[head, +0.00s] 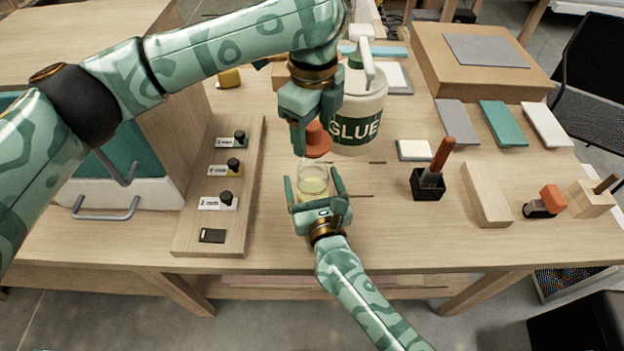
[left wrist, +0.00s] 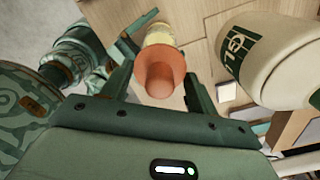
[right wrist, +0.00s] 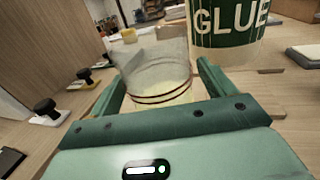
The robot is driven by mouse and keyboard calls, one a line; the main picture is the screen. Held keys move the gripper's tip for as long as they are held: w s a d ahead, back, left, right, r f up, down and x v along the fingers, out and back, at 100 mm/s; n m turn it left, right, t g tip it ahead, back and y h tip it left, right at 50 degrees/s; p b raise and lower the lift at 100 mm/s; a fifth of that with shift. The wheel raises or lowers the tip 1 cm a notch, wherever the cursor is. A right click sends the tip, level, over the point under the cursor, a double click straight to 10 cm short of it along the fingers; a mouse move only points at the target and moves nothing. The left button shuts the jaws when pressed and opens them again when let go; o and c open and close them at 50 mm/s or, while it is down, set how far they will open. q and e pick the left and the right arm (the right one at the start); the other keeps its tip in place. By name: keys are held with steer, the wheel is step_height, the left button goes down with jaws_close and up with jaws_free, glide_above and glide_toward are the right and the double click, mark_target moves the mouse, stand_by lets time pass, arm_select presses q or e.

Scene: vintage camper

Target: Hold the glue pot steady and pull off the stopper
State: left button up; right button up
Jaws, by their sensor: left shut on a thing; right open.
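The glue pot (head: 314,183) is a small clear glass jar with pale yellow glue, upright at the middle front of the table. It also shows in the right wrist view (right wrist: 160,88), with no stopper visible in its mouth. My right gripper (head: 316,187) is open, its fingers on either side of the pot, with a gap on the right side in the right wrist view. My left gripper (left wrist: 158,78) is shut on the orange-red stopper (left wrist: 160,74), which it holds above the pot. The stopper (head: 317,143) appears clear of the pot's mouth.
A large white GLUE bottle (head: 358,110) stands close behind the pot. A wooden board (head: 233,215) with stamps lies left. A black holder (head: 427,186) with a red-handled tool, wood blocks (head: 487,194) and colour tiles lie right. The table's front edge is near.

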steer(key=v, duration=1.1)
steer(key=shift+s+d, duration=0.15)
steer(key=shift+s, duration=0.15)
